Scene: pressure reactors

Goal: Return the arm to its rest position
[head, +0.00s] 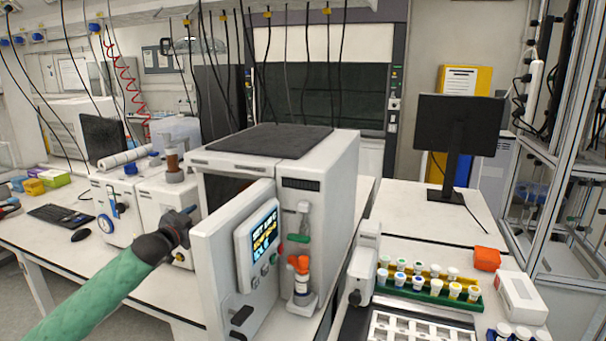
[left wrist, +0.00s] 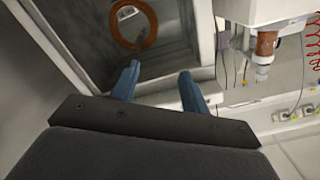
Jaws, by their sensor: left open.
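My left arm is green and comes in from the lower left in the head view. Its dark left gripper (head: 188,212) is beside the far side of the swung-open white door (head: 222,270) of the white pressure reactor (head: 330,200). In the left wrist view the two blue fingers of the left gripper (left wrist: 160,70) are apart with nothing between them. They point toward the reactor's open chamber (left wrist: 85,45), where a brown ring (left wrist: 149,38) shows inside. Whether the fingers touch anything is unclear. My right gripper is in neither view.
A lit screen (head: 264,235) is on the open door. White instruments (head: 110,205) stand on the bench to the left, with a keyboard (head: 60,215). At right are a green vial rack (head: 430,294), an orange box (head: 487,258) and a monitor (head: 458,124). Cables hang overhead.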

